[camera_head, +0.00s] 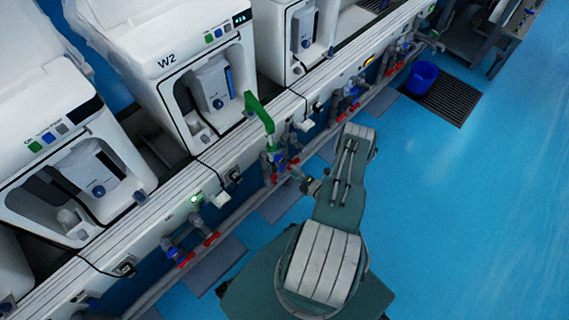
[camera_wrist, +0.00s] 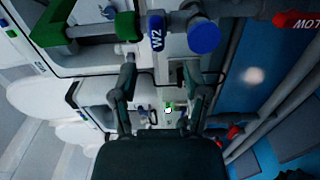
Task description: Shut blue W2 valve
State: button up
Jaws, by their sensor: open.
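The blue valve handle marked W2 (camera_wrist: 157,32) shows upright in the wrist view, just beyond my fingertips and between them in the picture. A round blue knob or cap (camera_wrist: 204,36) is right beside it on the pipe. In the head view, blue valve parts (camera_head: 281,160) show on the pipework below the W2 machine (camera_head: 205,85). My gripper (camera_wrist: 158,72) is open, its two fingers apart with nothing held between them. In the head view my gripper (camera_head: 305,184) is at the pipes, small and partly hidden. I cannot tell whether a finger touches the valve.
A green pipe or handle (camera_head: 260,112) rises by the valve and also shows in the wrist view (camera_wrist: 127,25). Red handles (camera_head: 211,239) line the lower pipe. The blue floor at right is clear.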

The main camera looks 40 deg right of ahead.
jog(key=s, duration=0.3)
jog(key=shift+s+d, duration=0.1)
jog(key=shift+s, duration=0.25)
